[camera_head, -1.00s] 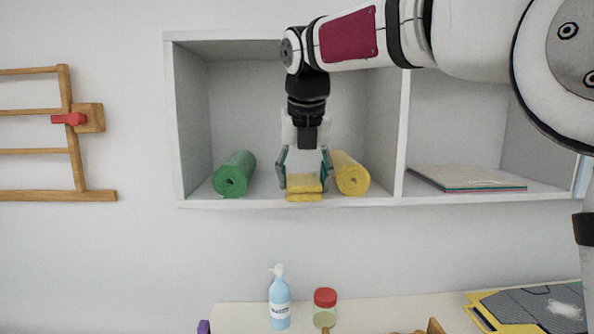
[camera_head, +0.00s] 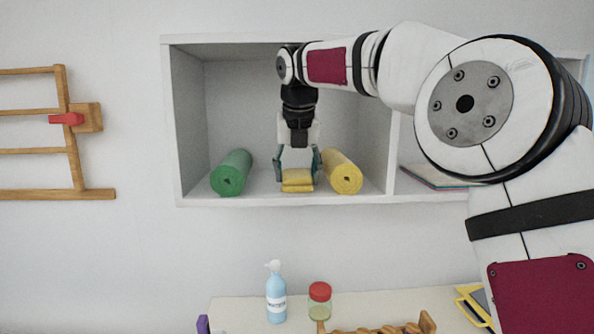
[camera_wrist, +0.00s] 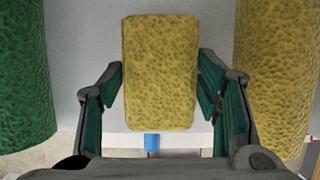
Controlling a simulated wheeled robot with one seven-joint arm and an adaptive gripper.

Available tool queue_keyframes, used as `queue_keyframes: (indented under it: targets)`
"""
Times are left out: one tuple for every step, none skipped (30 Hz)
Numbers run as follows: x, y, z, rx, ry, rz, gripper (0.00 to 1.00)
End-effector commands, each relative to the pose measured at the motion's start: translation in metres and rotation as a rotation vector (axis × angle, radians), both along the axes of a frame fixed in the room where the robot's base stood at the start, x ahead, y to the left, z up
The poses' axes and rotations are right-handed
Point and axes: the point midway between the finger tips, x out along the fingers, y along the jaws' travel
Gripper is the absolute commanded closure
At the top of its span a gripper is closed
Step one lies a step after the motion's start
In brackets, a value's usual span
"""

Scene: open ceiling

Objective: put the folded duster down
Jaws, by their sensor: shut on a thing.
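The folded duster (camera_head: 297,181) is a small yellow folded cloth at the shelf floor in the left compartment, between a green roll and a yellow roll. It also shows in the wrist view (camera_wrist: 160,72) between my fingers. My gripper (camera_head: 298,175) points down from above, with one finger on each side of the duster, shut on it. In the wrist view my gripper (camera_wrist: 160,95) has its fingertips at the duster's left and right edges. Whether the duster's underside touches the shelf cannot be told.
The white shelf (camera_head: 280,201) has side walls and a divider close to my arm. The green roll (camera_head: 232,173) lies left of the duster, the yellow roll (camera_head: 343,173) right. Below, a blue bottle (camera_head: 276,296) and a red-lidded jar (camera_head: 319,300) stand on a table.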

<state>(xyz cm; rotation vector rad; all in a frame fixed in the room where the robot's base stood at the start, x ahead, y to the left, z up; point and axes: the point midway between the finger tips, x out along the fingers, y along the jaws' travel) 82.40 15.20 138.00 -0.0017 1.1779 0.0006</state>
Motion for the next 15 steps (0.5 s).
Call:
queue_keyframes:
  targets:
    - [0.0, -0.0001, 0.0002, 0.0, -0.001, 0.0, 0.7]
    - [0.0, -0.0001, 0.0, 0.0, 0.0, 0.0, 0.7]
    - [0.0, -0.0001, -0.0005, 0.0, 0.0, 0.0, 0.7]
    - [-0.0001, -0.0001, -0.0013, 0.0, 0.0, 0.0, 0.7]
    - [-0.0002, -0.0001, -0.0022, 0.0, 0.0, 0.0, 0.7]
    - [-0.0001, 0.0, -0.0022, 0.0, 0.0, 0.0, 0.36]
    - [-0.0001, 0.0, -0.0021, 0.0, 0.0, 0.0, 0.29]
    - [-0.0001, 0.0, -0.002, 0.0, 0.0, 0.0, 0.22]
    - [-0.0001, 0.0, -0.002, 0.0, 0.0, 0.0, 0.22]
    - [-0.0001, 0.0001, -0.002, 0.0, 0.0, 0.0, 0.22]
    - [-0.0001, 0.0001, -0.002, 0.0, 0.0, 0.0, 0.22]
    - [-0.0001, 0.0001, -0.002, 0.0, 0.0, 0.0, 0.22]
    - [-0.0001, 0.0001, -0.002, 0.0, 0.0, 0.0, 0.22]
    - [-0.0001, 0.0001, -0.002, 0.0, 0.0, 0.0, 0.22]
    - [-0.0001, 0.0001, -0.002, 0.0, 0.0, 0.0, 0.22]
